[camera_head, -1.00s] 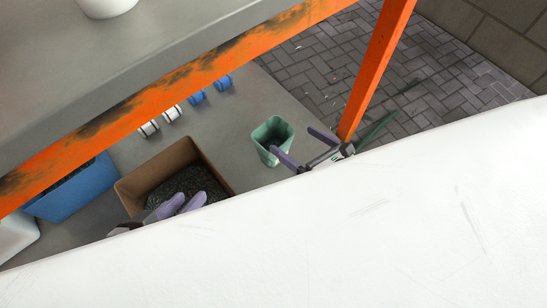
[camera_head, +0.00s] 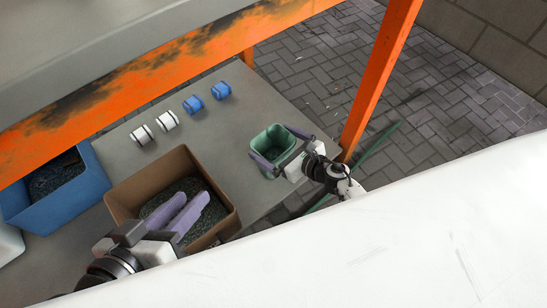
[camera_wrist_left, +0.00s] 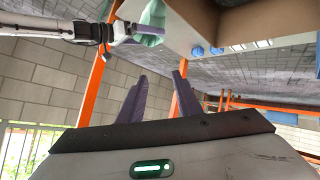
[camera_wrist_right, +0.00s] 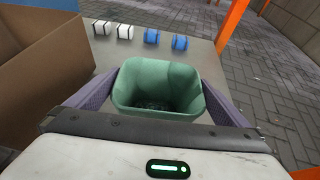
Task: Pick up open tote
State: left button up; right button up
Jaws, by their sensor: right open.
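A small green open bin (camera_head: 268,140) stands on the grey shelf surface. It also shows in the right wrist view (camera_wrist_right: 158,104), upright, with its inside visible. My right gripper (camera_head: 281,148) is open, with one purple finger on each side of the bin; I cannot tell whether they touch it. My left gripper (camera_head: 196,197) is open and empty, its fingers above or at the brown open box (camera_head: 135,188), which holds dark granules. In the left wrist view the fingers of my left gripper (camera_wrist_left: 160,76) are apart with nothing between them.
A blue container (camera_head: 70,192) with dark content stands left of the box. White rolls (camera_head: 154,129) and blue rolls (camera_head: 207,97) lie behind. An orange post (camera_head: 378,80) stands near the bin. An orange beam and upper shelf lie overhead. A white surface fills the lower right.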

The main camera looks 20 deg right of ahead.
jog(key=shift+w, duration=0.1)
jog(key=shift+c, duration=0.3)
jog(key=c, duration=1.3)
